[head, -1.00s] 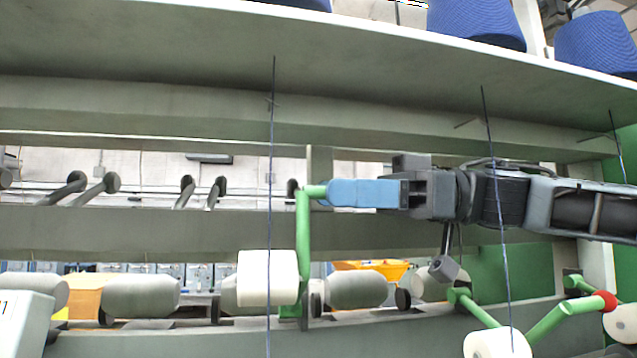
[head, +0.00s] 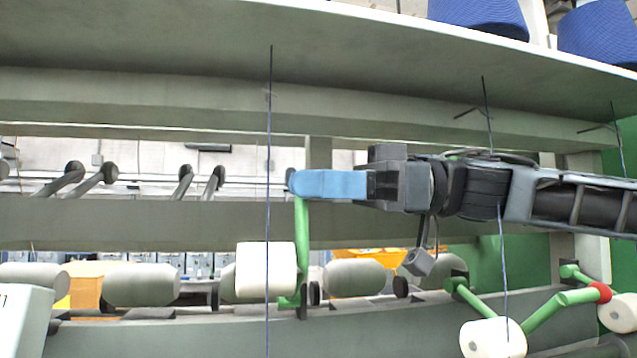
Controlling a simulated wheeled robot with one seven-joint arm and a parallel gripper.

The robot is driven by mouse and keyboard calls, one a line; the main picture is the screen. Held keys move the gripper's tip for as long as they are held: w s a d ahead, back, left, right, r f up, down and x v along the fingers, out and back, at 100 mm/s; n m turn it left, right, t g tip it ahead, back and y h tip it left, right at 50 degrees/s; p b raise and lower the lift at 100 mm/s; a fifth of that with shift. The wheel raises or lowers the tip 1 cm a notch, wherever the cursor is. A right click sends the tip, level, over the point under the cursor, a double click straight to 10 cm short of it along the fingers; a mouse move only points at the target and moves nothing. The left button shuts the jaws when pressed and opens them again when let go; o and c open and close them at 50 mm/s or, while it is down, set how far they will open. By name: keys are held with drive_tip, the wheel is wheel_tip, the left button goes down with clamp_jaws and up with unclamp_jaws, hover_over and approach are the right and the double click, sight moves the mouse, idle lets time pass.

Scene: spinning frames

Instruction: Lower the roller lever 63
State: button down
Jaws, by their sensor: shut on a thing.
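A green lever (head: 302,240) stands nearly upright in the middle of the head view. A white roller (head: 266,269) sits at its left, near its lower end. My gripper (head: 298,184), with blue fingers, comes in from the right and is shut on the top of the lever. The fingers hide the lever's top end. I cannot read any number on this lever.
A second green lever (head: 560,307) with a red ring and white bobbins lies lower right. Thin dark threads (head: 268,200) hang in front of the frame. Blue yarn cones (head: 597,36) stand on the shelf above. Grey rollers (head: 140,285) line the lower rail.

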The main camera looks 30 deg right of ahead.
sight(300, 267)
drive_tip(key=shift+d, duration=0.1)
idle(0.4)
drive_tip(key=shift+f+n+b, duration=0.3)
drive_tip(key=shift+b, duration=0.25)
drive_tip(key=s+f+n+b, duration=0.2)
drive_tip(key=s+a+f+n+b, duration=0.1)
drive_tip(key=s+f+b, duration=0.1)
drive_tip(key=b, duration=0.1)
drive_tip(key=shift+s+a+n, duration=0.1)
drive_tip(key=shift+a+n, duration=0.1)
drive_tip(key=shift+n, duration=0.2)
drive_tip(key=shift+r, duration=0.1)
drive_tip(key=c, duration=1.1)
unclamp_jaws()
